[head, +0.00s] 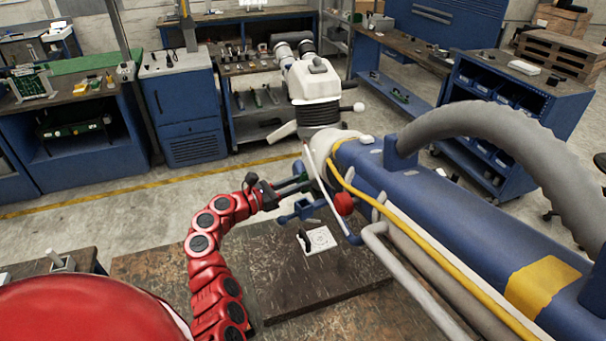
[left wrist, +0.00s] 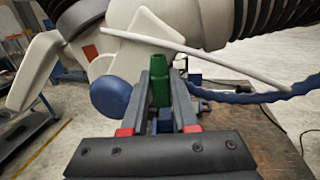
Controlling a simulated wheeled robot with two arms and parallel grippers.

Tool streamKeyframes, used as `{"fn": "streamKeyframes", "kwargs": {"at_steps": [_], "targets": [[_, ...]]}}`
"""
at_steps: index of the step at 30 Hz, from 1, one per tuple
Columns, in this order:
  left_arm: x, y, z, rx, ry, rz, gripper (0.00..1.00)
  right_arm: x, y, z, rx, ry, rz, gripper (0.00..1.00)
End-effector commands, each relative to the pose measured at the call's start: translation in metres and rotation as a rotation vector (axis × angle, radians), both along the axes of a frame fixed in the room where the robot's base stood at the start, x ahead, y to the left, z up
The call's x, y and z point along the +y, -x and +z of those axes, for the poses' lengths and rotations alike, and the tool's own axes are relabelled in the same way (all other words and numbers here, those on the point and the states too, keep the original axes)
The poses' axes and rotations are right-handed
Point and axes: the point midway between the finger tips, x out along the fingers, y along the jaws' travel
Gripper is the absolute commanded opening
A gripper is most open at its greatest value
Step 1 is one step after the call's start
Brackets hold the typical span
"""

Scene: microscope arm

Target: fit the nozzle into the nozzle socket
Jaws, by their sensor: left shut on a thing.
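My left gripper (head: 288,188) is at the end of the red arm, beside the white joint of the microscope arm. It is shut on a green nozzle (left wrist: 160,86), which stands between its two fingers in the left wrist view. A small blue part (left wrist: 164,121) shows between the fingers below the nozzle. The white microscope head (head: 316,82) is beyond the gripper, at the end of a thick blue arm (head: 440,214). I cannot make out the nozzle socket clearly; the gripper and joint partly hide that area. My right gripper does not show.
A dark board (head: 285,272) lies on the bench below, bearing a small white block (head: 323,239). A red knob (head: 343,204), a thin white rod (head: 325,190) and a yellow cable (head: 385,205) are close to my gripper. Blue workbenches stand farther back.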

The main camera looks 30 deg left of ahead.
Motion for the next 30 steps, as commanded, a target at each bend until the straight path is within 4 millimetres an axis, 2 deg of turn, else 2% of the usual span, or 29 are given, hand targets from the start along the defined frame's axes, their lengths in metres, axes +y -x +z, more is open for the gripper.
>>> {"fn": "streamKeyframes", "kwargs": {"at_steps": [8, 24, 30], "targets": [[0.001, 0.001, 0.0, 0.0, -0.001, 0.001, 0.0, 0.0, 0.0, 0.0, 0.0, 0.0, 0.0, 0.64], [0.001, 0.001, -0.032, -0.001, -0.002, 0.001, 0.0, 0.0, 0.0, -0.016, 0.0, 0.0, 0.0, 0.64], [0.001, 0.001, -0.035, -0.001, -0.002, 0.002, 0.0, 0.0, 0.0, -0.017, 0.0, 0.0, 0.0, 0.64]]}}
